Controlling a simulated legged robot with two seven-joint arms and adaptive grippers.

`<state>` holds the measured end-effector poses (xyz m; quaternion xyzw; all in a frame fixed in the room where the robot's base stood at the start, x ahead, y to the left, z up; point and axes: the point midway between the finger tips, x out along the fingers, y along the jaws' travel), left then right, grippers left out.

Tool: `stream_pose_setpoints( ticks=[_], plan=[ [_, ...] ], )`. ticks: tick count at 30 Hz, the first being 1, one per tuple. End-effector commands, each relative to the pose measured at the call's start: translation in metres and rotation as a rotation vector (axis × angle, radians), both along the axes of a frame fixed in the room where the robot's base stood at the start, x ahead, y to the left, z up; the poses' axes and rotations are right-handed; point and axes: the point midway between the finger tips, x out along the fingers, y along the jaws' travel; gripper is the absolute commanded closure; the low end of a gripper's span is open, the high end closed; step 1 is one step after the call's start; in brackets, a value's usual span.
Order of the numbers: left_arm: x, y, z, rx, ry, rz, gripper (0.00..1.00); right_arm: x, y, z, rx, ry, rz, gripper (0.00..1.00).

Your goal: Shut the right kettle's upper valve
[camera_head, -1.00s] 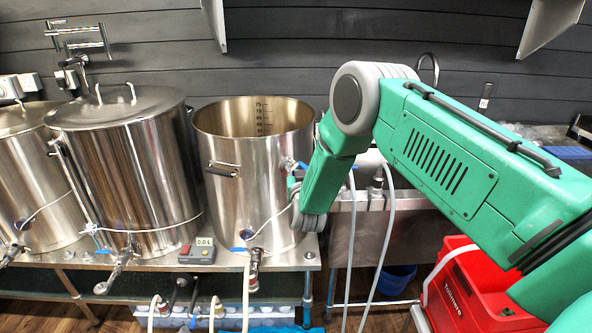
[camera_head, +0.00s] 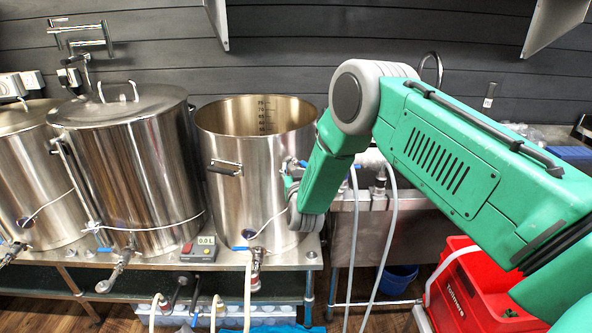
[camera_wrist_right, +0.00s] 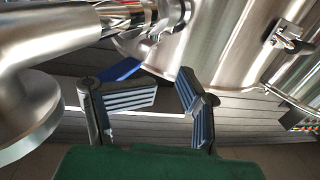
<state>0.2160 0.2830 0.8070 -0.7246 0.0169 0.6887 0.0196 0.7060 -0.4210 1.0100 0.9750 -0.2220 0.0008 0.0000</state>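The right kettle (camera_head: 258,140) is the open steel pot with a volume scale inside. Its upper valve (camera_head: 291,163) is on its right side, mostly hidden by my right arm; a bit of blue shows there. In the right wrist view, the steel valve fitting (camera_wrist_right: 125,17) runs along the top and its blue lever (camera_wrist_right: 122,70) lies just beyond my fingers, nearer the left one. My right gripper (camera_wrist_right: 160,92) is open with nothing between its fingers. In the head view, the right gripper (camera_head: 290,186) is partly hidden behind my wrist, beside the kettle wall. My left gripper is not in view.
Two lidded kettles stand left. Pale hoses (camera_head: 385,240) hang right of the kettle, near a sink bench. A red crate (camera_head: 465,290) is at lower right.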

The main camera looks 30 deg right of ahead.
Motion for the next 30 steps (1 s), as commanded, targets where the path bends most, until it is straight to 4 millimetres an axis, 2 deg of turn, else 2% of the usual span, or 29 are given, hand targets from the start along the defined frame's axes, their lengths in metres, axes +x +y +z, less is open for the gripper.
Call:
stream_pose_setpoints(
  ticks=[1, 11, 30],
  plan=[
    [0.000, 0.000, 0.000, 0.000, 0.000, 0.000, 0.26, -0.002, -0.007, -0.001, -0.001, 0.002, -0.012, 0.64],
    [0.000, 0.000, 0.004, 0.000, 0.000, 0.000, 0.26, -0.012, -0.010, 0.001, 0.004, 0.000, -0.012, 0.64],
    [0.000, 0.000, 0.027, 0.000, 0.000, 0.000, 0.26, -0.060, -0.006, 0.002, 0.000, 0.002, -0.013, 0.64]
  ],
)
